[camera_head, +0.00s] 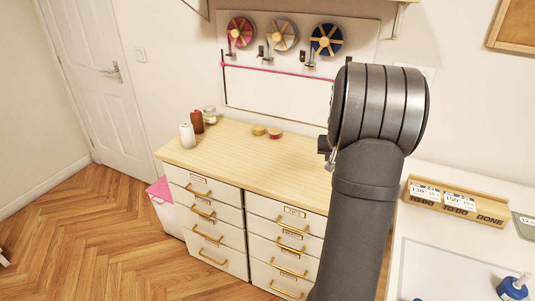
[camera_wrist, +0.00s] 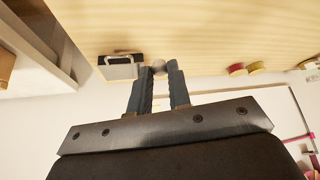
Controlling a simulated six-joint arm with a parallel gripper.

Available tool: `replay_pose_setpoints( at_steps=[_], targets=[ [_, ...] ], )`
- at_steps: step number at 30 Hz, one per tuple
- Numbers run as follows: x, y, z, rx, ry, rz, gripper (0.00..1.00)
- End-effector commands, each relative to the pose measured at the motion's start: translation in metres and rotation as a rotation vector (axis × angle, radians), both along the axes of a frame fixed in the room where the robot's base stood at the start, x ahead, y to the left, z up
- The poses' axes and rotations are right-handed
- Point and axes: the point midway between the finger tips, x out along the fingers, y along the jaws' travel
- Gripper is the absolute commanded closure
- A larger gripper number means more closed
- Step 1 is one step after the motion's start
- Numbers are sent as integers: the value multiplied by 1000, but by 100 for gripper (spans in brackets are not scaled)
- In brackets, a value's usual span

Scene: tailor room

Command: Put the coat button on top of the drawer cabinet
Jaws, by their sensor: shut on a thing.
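The drawer cabinet (camera_head: 225,151) has a pale wooden top and white drawer fronts with brass handles in the head view. Its wooden top (camera_wrist: 215,28) fills the upper part of the wrist view. My gripper (camera_wrist: 159,70) is shut on a small grey rounded thing, taken as the coat button (camera_wrist: 159,66), held at the fingertips. The button appears against the cabinet top; whether it touches the wood or hangs above it I cannot tell. In the head view my arm hides the button and most of the gripper.
A white spool (camera_head: 187,136), a brown bottle (camera_head: 197,121) and a jar (camera_head: 210,115) stand at the cabinet's back left. Yellow (camera_head: 258,130) and red (camera_head: 274,133) round items lie near the back. A dark and silver box (camera_wrist: 121,67) is beside the fingers. The front left top is clear.

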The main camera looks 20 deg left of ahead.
Motion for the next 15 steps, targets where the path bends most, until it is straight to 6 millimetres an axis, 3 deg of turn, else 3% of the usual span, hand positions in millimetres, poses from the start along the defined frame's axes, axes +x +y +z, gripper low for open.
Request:
replay_pose_setpoints(
  at_steps=[1, 6, 15],
  targets=[
    [-11, 24, 0, -1, 0, 41, 100],
    [-38, 74, -2, 0, 0, 134, 100],
    [-55, 117, -14, -1, 0, 186, 100]
  ],
)
